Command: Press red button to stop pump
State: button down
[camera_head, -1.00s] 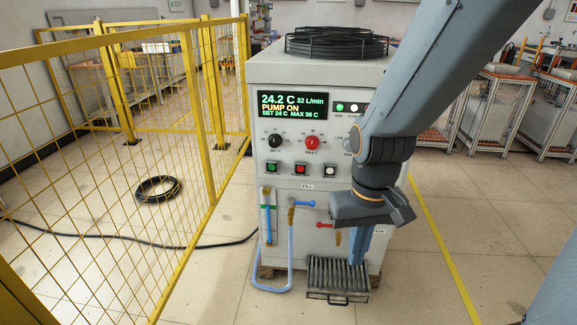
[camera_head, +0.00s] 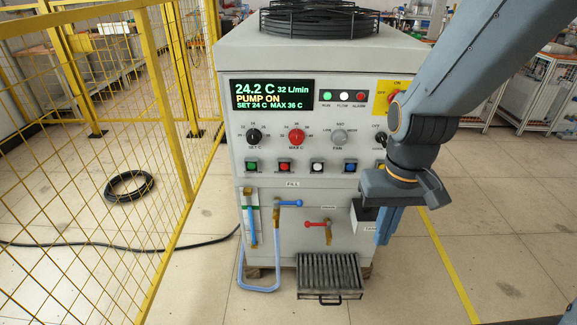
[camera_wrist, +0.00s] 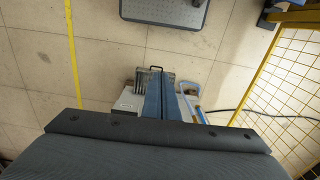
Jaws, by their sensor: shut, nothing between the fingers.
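The red button (camera_head: 284,167) is on the front panel of the grey pump unit (camera_head: 310,235), in a row with a green button (camera_head: 252,167) on its left and white, blue and yellow buttons on its right. The display (camera_head: 272,95) reads PUMP ON. My gripper (camera_head: 383,238) is shut and empty, pointing down in front of the unit's lower right part, below and to the right of the red button. In the wrist view my gripper's fingers (camera_wrist: 163,98) lie together over the unit, and the red button does not show.
Black, red and grey knobs (camera_head: 296,136) sit above the buttons. A blue-handled valve (camera_head: 288,203) and a red-handled valve (camera_head: 317,224) stick out below. A yellow mesh fence (camera_head: 172,110) stands at the left. A ribbed tray (camera_head: 328,275) is at the unit's foot.

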aim_at(285, 165)
jog(key=w+a+f+n+t+b, duration=0.25)
jog(key=w+f+n, duration=0.2)
jog(key=w, duration=0.45)
jog(key=w+a+f+n+t+b, duration=0.1)
jog(key=w+f+n+t, duration=0.3)
jog(key=w, duration=0.4)
jog(key=w+a+f+n+t+y+b, duration=0.1)
jog(key=w+a+f+n+y, duration=0.1)
jog(key=w+a+n+y, duration=0.2)
jog(key=w+a+f+n+t+y+b, duration=0.2)
jog(key=w+a+n+y, duration=0.2)
jog(key=a+n, duration=0.5)
jog(key=w+a, duration=0.1)
jog(key=a, duration=0.1)
jog(key=shift+w+a+f, duration=0.15)
jog(key=shift+w+a, duration=0.15)
jog(key=shift+w, duration=0.1)
jog(key=shift+n+t, duration=0.25)
jog(key=w+b, duration=0.1)
jog(key=w, duration=0.8)
jog(key=shift+d, duration=0.15)
jog(key=shift+w+b, duration=0.3)
jog(key=shift+w, duration=0.05)
